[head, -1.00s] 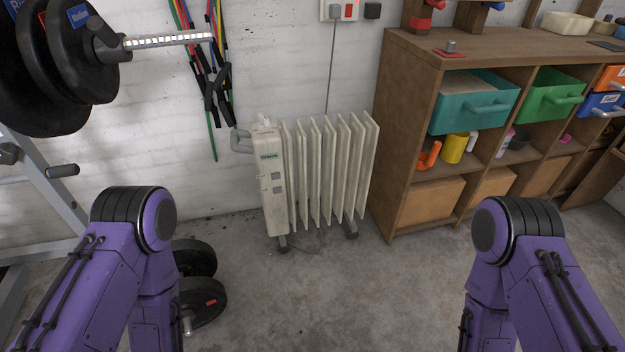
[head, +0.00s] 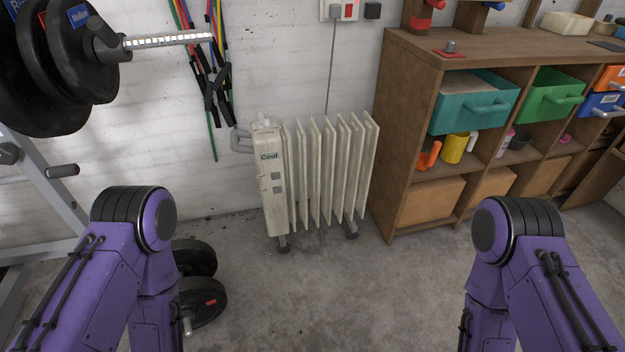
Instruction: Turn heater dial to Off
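A white oil-filled heater (head: 330,175) with upright fins stands on the concrete floor against the wall. Its control panel is on the left end, with a small display (head: 269,156) that reads "Cool" and two grey switches (head: 277,183) below it. A pale knob-like part (head: 264,121) sits on top of that end; it is too small to tell whether it is the dial or how it is set. My two purple arms show at the lower left and lower right, well apart from the heater. Both grippers are out of view.
A wooden shelf unit (head: 408,80) with coloured bins stands close to the heater's right. A barbell (head: 168,40) on a rack is at upper left, with weight plates (head: 204,300) on the floor below. A cord runs up to a wall socket (head: 338,11). Floor before the heater is clear.

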